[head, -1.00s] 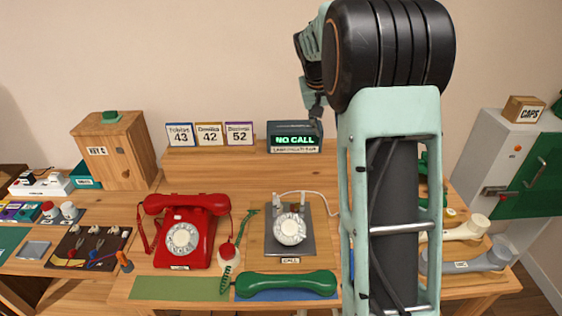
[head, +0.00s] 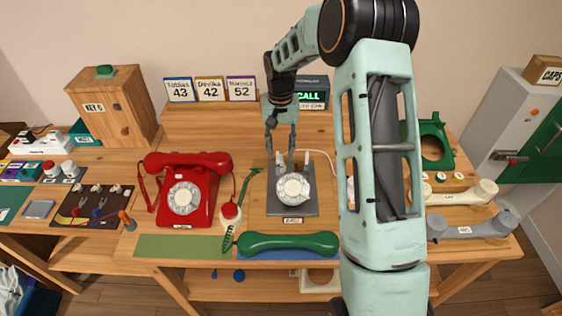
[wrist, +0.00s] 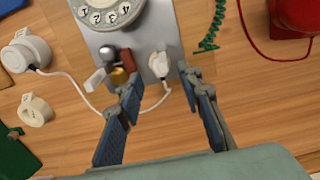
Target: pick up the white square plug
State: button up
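A small white blocky piece (wrist: 160,64), apparently the white square plug, stands at the back edge of the grey phone base (wrist: 178,18). The white cord (wrist: 88,103) runs close to it; I cannot tell whether it joins it. It also shows in the head view (head: 279,160). My gripper (wrist: 160,78) is open and empty, pointing down, with its fingertips on either side of the piece in the wrist view. In the head view my gripper (head: 281,149) is over the back of the base. Contact cannot be told.
Another white upright (wrist: 95,80) and red and brass parts (wrist: 122,72) stand close to the left finger. A red phone (head: 188,190) and green handset (head: 288,243) are nearby. A white round piece (wrist: 25,50) lies at the cord's other end.

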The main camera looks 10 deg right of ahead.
aim_at(281, 159)
notch_tip(281, 159, down, 4)
jog(key=shift+r, duration=0.25)
jog(key=shift+c, duration=0.2)
grip_shut()
jog(key=shift+w+d+r, duration=0.1)
notch_tip(281, 159, up, 10)
jog(key=shift+s, duration=0.2)
